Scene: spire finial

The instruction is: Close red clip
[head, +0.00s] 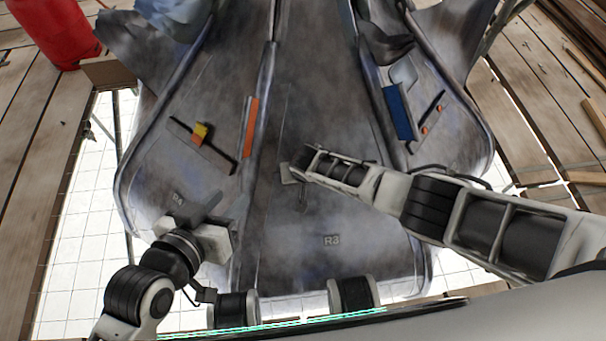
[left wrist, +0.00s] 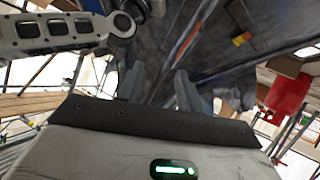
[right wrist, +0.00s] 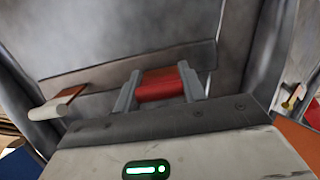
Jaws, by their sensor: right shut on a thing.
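The red clip (right wrist: 160,86) is between the two fingers of my right gripper (right wrist: 160,88) in the right wrist view. These fingers are shut on it, against a brownish strip on the grey metal panel. In the head view my right gripper (head: 292,174) is at the middle of the panel marked R3, and its body hides the clip. My left gripper (head: 204,212) is over the lower left panel near the R4 mark. In the left wrist view its fingers (left wrist: 158,90) are apart with nothing between them.
The left panel has a yellow-orange clip (head: 201,132) on a dark strip and an orange bar (head: 250,128). The right panel has a blue bar (head: 397,112). A red cylinder (head: 52,32) stands at upper left. Wooden planks (head: 40,130) flank the structure.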

